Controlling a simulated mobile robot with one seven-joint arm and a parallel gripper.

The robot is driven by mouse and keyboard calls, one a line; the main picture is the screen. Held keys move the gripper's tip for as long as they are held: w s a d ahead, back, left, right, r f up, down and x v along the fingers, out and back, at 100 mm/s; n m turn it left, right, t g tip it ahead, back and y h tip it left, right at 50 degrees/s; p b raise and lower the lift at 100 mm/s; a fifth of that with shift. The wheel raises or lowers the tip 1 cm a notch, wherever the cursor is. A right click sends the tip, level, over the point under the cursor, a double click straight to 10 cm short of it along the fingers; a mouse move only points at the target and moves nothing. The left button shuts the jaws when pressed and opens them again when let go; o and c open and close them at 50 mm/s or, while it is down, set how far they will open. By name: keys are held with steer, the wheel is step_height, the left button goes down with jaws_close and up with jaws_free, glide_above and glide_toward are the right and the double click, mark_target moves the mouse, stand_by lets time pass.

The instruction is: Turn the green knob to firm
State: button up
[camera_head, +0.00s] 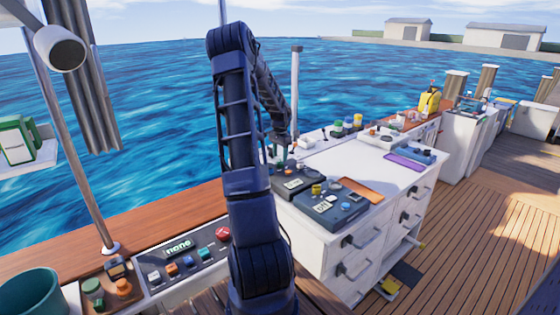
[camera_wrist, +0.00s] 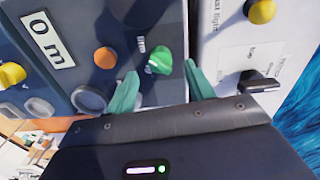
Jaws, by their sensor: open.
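The green knob (camera_wrist: 159,61) is on a dark blue-grey panel (camera_wrist: 118,22) in the wrist view. Small markings sit beside it, too small to read, so I cannot tell its setting. My gripper (camera_wrist: 161,70) is open, with one teal finger on each side of the knob. The fingertips look close to the knob, but I cannot tell whether they touch it. In the head view my gripper (camera_head: 281,150) is over the back of the counter, partly hidden by my arm, and this green knob cannot be picked out.
A white panel with a yellow knob (camera_wrist: 261,11) and black switch (camera_wrist: 258,82) is on the right. The white cabinet (camera_head: 330,240) has drawer handles in front.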

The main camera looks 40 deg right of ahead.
step_height(320, 180, up, 7)
stand_by(0.3)
steer(key=shift+a+r, duration=0.1)
stand_by(0.4)
steer(key=s+a+r+n+t, duration=0.1)
steer(key=s+a+r+n, duration=0.15)
steer(key=a+r, duration=0.45)
steer(key=s+a+r+n+t, duration=0.1)
steer(key=s+a+r+n, duration=0.15)
steer(key=a, duration=0.85)
steer(key=s+a+r+n, duration=0.25)
steer(key=a+r, duration=0.25)
steer(key=a, duration=0.5)
steer(key=s+a+n+t, duration=0.2)
steer(key=s+a+n, duration=0.7)
steer(key=s+a, duration=0.9)
steer(key=shift+s+a+r+n+t, duration=0.2)
steer(key=shift+s+r+n+t, duration=0.15)
steer(key=shift+s, duration=0.2)
